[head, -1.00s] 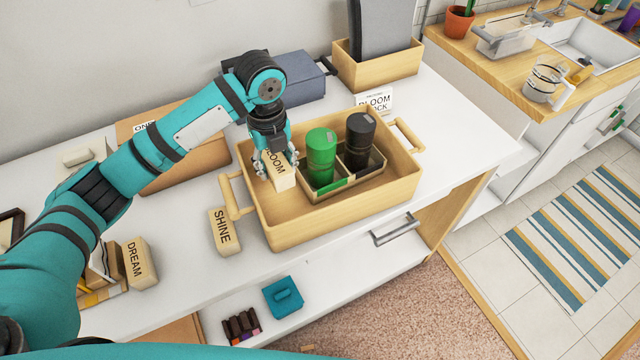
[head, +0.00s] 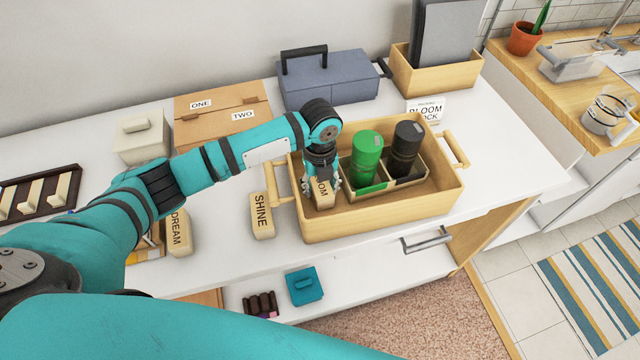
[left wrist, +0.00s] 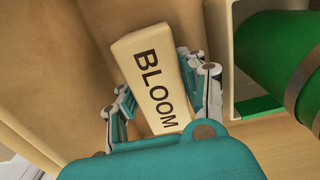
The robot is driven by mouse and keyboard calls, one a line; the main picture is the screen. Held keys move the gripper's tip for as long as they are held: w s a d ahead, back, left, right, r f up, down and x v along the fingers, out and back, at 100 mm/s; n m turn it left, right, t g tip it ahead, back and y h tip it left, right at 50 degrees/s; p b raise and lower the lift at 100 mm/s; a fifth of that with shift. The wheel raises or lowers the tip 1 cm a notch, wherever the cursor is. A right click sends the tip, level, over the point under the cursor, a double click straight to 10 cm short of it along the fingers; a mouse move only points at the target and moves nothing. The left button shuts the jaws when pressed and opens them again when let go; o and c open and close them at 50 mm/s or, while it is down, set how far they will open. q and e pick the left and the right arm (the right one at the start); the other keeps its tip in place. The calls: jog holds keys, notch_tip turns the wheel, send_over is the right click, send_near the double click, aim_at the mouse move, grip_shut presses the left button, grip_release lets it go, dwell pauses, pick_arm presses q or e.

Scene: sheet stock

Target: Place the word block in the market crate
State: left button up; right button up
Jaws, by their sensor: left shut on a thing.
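The word block (head: 323,192) is cream with the word BLOOM in dark letters; it also shows in the left wrist view (left wrist: 150,75). My left gripper (head: 321,184) is shut on it, with fingers on both sides (left wrist: 163,98). The block is inside the wooden market crate (head: 375,219), in its left part, beside the divided insert. I cannot tell whether it touches the crate floor. The crate has a handle at each end. My right gripper is not in view.
A green canister (head: 366,157) and a black canister (head: 405,147) stand in the insert. A SHINE block (head: 262,215) stands left of the crate, a DREAM block (head: 178,233) farther left. A BLOOM card (head: 427,110) stands behind. A blue toolbox (head: 326,80) is at the back.

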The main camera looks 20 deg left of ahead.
pick_arm(q)
jog(key=shift+f, duration=0.15)
jog(key=o, duration=1.3)
jog(key=shift+o, duration=0.2)
notch_tip(320, 180, up, 12)
jog(key=b, duration=0.2)
jog(key=shift+f+b, duration=0.25)
jog(key=shift+b, duration=0.1)
jog(key=shift+r, duration=0.45)
